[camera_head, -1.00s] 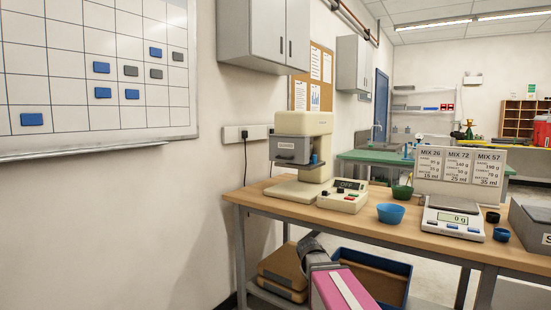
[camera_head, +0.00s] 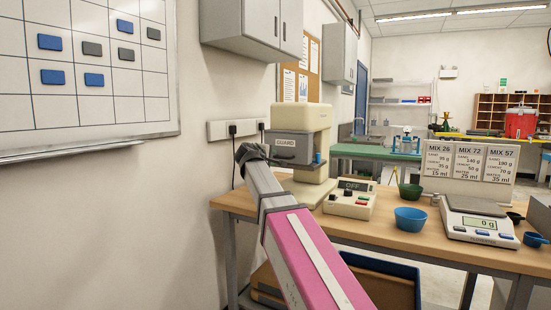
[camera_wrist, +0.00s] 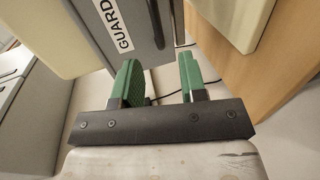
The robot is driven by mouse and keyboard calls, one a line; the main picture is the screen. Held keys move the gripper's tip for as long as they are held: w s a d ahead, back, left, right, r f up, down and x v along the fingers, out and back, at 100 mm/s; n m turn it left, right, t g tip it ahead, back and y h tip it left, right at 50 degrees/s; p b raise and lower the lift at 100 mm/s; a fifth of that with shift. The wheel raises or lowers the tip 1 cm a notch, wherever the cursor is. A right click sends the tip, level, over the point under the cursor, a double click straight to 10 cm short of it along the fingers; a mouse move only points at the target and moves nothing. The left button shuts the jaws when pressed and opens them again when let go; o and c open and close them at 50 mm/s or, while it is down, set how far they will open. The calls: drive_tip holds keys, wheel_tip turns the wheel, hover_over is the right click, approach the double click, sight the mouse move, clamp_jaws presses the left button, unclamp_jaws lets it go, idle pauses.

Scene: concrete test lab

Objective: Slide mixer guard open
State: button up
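The cream mixer (camera_head: 318,128) stands on the left end of the wooden bench. In the wrist view the grey guard (camera_wrist: 98,22) fills the upper left, with a dark handle bar (camera_wrist: 178,20) beside the label. My gripper's green fingers (camera_wrist: 160,75) are spread near the lower end of the handle, with a clear gap between them.
The control box (camera_head: 350,198) reads OFF. A blue bowl (camera_head: 411,218), a green bowl (camera_head: 410,191), a scale (camera_head: 479,220) and a mix card stand (camera_head: 470,168) are to the right on the bench. The wall with the whiteboard (camera_head: 80,75) is close on the left.

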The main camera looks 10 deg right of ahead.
sight(281, 157)
drive_tip(key=x, duration=1.1)
drive_tip(key=shift+a+r, duration=0.1)
drive_tip(key=shift+r, duration=0.2)
clamp_jaws()
